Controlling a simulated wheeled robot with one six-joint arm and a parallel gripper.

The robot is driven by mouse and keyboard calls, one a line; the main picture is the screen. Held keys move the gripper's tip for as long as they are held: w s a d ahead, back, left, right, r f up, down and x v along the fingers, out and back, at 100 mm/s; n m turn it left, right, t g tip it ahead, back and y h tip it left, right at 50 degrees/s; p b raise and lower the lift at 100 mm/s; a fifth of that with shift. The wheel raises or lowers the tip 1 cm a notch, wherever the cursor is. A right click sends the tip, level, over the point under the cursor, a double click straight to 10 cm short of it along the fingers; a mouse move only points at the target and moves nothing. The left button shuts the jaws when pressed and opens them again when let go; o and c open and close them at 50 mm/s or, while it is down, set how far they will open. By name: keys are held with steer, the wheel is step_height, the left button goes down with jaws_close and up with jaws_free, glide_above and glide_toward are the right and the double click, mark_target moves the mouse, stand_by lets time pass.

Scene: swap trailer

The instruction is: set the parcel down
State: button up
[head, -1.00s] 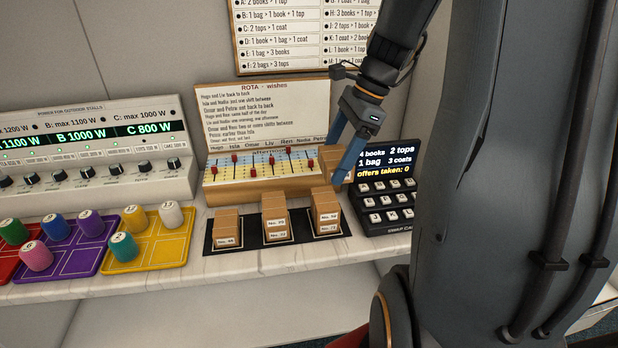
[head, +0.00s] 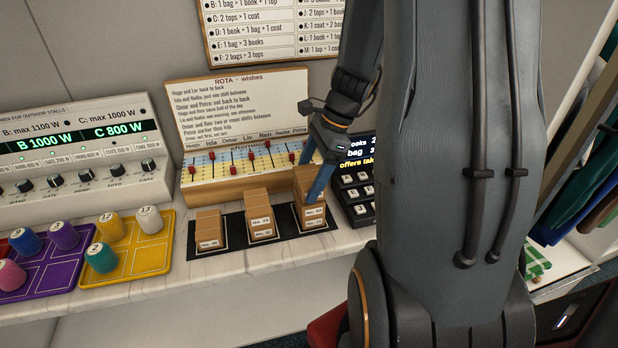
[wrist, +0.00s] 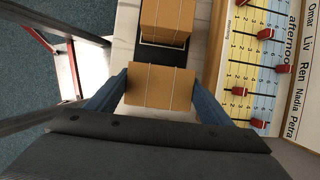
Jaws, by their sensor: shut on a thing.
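The parcel (head: 303,181) is a small brown box tied with pale string. My gripper (head: 311,188), with blue fingers, is shut on it. In the wrist view, the parcel (wrist: 160,88) sits between the two fingers (wrist: 159,92). In the head view it is over the right-hand stack of labelled parcels (head: 313,217), lined up with it. I cannot tell whether its underside touches the stack. A middle stack (head: 261,223) and a left stack (head: 208,230) stand beside it on black mats (head: 233,232).
The slider board (head: 200,188) stands close behind the stacks. The keypad (head: 362,192) is just to the right. Yellow (head: 158,256) and purple (head: 62,278) trays with coloured pegs lie to the left. The pale counter (head: 215,268) is bare in front.

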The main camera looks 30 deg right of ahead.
steer(key=shift+f, duration=0.25)
steer(key=shift+f, duration=0.15)
steer(key=o, duration=1.1)
steer(key=b+v, duration=0.2)
steer(key=v, duration=1)
steer(key=s+a+f+n+h, duration=0.1)
steer(key=s+a+f+n, duration=0.1)
steer(key=a+n, duration=0.3)
steer(key=s+a+f+n+h, duration=0.1)
steer(key=a+f+n, duration=0.3)
steer(key=n, duration=0.5)
steer(key=s+a+f+n+h, duration=0.2)
steer(key=s+a+f+n, duration=0.1)
steer(key=a+n, duration=0.4)
steer(key=shift+s+a+f, duration=0.2)
steer(key=shift+a, duration=0.4)
